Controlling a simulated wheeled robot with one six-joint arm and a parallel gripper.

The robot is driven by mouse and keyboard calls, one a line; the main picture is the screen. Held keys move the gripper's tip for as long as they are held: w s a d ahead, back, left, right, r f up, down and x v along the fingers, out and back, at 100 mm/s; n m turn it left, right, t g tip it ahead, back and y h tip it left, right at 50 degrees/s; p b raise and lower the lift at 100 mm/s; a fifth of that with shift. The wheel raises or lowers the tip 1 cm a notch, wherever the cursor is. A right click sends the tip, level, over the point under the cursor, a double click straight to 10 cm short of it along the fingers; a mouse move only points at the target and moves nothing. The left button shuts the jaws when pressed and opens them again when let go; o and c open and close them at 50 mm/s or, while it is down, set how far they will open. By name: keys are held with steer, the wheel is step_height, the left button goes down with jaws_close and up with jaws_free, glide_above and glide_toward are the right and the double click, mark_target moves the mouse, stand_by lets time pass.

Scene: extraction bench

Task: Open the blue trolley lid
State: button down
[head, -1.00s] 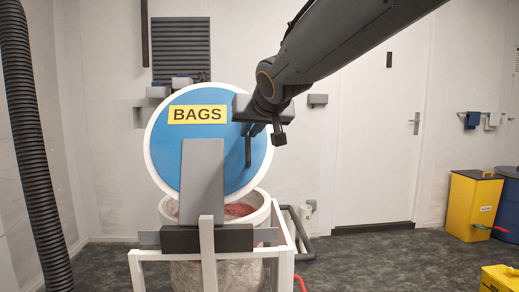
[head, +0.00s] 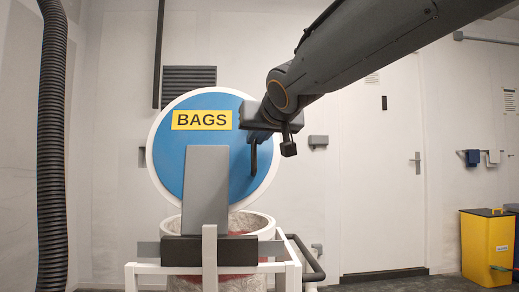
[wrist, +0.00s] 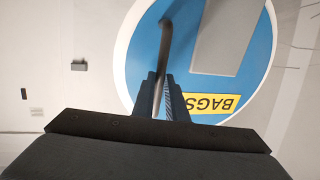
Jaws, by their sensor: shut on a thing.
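The blue trolley lid (head: 225,160) has a white rim and a yellow BAGS label (head: 201,120). It stands raised, close to upright, above the white round trolley bin (head: 255,224). A dark handle (head: 254,156) sits on the lid's right part. My gripper (head: 268,126) is at the lid's upper right. In the wrist view my gripper (wrist: 163,96) is shut on the handle (wrist: 166,45), which runs up between the two fingers. The fingertips are partly hidden in the head view by my wrist.
A grey upright plate (head: 206,188) stands before the lid on the white trolley frame (head: 209,258). A dark push bar (head: 306,258) is at the right. A black hose (head: 52,150) hangs left. A yellow bin (head: 487,247) stands far right, with clear floor between.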

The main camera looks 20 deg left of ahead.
steer(key=shift+s, duration=0.15)
stand_by(0.4)
steer(key=c, duration=1.8)
jaws_free()
steer(key=shift+o, duration=0.2)
steer(key=shift+d, duration=0.15)
steer(key=v, duration=0.7)
steer(key=shift+s, duration=0.3)
steer(key=shift+d, duration=0.15)
